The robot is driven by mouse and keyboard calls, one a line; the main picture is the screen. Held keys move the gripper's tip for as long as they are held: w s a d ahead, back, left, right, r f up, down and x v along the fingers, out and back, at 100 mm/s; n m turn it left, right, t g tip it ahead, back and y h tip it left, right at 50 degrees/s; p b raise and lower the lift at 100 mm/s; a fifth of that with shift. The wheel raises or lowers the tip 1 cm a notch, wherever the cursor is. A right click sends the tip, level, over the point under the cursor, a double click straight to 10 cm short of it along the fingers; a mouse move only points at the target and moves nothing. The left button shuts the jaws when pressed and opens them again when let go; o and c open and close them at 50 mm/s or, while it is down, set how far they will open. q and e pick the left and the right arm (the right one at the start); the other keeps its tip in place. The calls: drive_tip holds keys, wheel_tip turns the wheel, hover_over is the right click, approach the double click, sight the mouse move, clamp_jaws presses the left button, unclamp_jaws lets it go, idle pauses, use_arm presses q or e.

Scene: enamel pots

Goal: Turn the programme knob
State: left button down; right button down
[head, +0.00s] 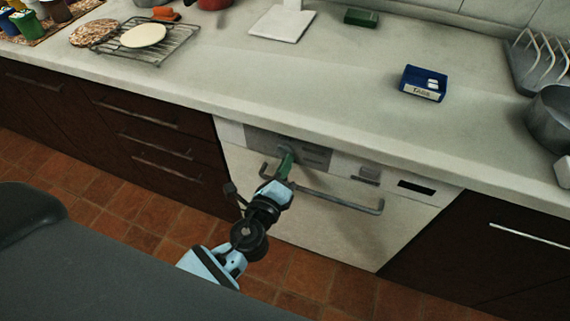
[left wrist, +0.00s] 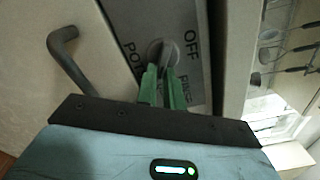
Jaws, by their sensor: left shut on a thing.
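The programme knob (head: 289,149) is a grey round knob on the grey panel (head: 316,154) at the upper left of the white dishwasher front (head: 320,225). In the left wrist view the knob (left wrist: 163,48) is partly hidden behind my green fingers. The panel there carries the word OFF and two other labels, partly hidden. My left gripper (head: 285,164) reaches the knob from the front; its fingers (left wrist: 164,75) are shut on the knob's grip. My right gripper is in neither view.
A grey bar handle (head: 335,200) crosses the dishwasher front just below the knob. The worktop (head: 330,75) overhangs the panel. On it are a blue tabs box (head: 423,84), a white board (head: 282,24) and a wire rack (head: 165,50). Dark drawers (head: 150,135) stand at left.

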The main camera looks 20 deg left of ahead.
use_arm(q)
drive_tip(key=c, duration=1.5)
unclamp_jaws()
drive_tip(key=s+b, duration=0.1)
drive_tip(key=s, duration=0.6)
drive_tip(key=shift+s+a, duration=0.15)
drive_tip(key=shift+s, duration=0.25)
drive_tip(key=shift+f, duration=0.1)
